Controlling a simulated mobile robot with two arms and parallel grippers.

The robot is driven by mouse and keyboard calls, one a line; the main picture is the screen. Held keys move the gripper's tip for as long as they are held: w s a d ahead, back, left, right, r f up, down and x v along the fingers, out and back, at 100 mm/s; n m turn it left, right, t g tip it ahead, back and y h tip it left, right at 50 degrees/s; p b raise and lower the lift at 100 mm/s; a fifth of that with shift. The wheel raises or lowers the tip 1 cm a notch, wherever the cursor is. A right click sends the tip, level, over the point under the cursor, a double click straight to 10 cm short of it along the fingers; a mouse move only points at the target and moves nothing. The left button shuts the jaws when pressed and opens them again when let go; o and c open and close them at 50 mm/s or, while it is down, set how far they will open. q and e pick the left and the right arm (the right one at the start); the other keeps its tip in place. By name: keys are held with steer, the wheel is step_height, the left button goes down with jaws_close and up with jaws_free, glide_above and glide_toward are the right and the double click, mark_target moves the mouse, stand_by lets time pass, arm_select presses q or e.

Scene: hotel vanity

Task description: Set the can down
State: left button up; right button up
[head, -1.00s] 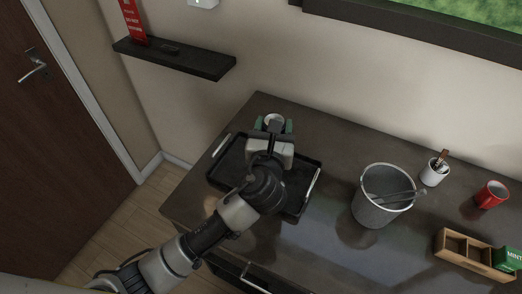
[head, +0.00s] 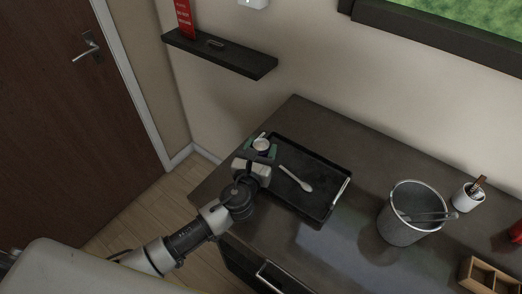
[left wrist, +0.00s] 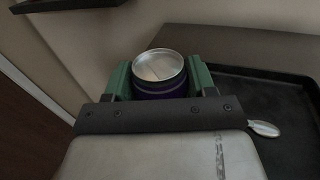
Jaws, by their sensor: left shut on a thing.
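The can (head: 261,145) is small, with a pale silver top and a dark purple side that shows in the left wrist view (left wrist: 160,66). My left gripper (head: 260,152) is shut on it, with a green finger on each side. The can is upright or nearly so, at the left end of the black tray (head: 325,208). I cannot tell whether its bottom touches anything, because the gripper hides it. My right gripper is not in view.
A spoon (head: 296,179) lies on the tray. To the right on the dark counter (head: 300,112) stand a grey bucket (head: 408,228) with tongs, a white cup (head: 467,197) and a wooden box (head: 484,277). A wall shelf (head: 220,54) hangs behind, at the left.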

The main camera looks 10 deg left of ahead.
arm_select(q)
steer(key=shift+f, duration=0.15)
steer(key=o, duration=1)
steer(key=shift+o, duration=0.2)
steer(key=shift+s, duration=0.25)
steer(key=s, duration=0.3)
steer(key=s+b, duration=0.1)
steer(key=s, duration=0.3)
steer(key=s+b, duration=0.1)
steer(key=s, duration=0.2)
steer(key=shift+s+a, duration=0.35)
steer(key=shift+a, duration=0.05)
steer(key=shift+s, duration=0.45)
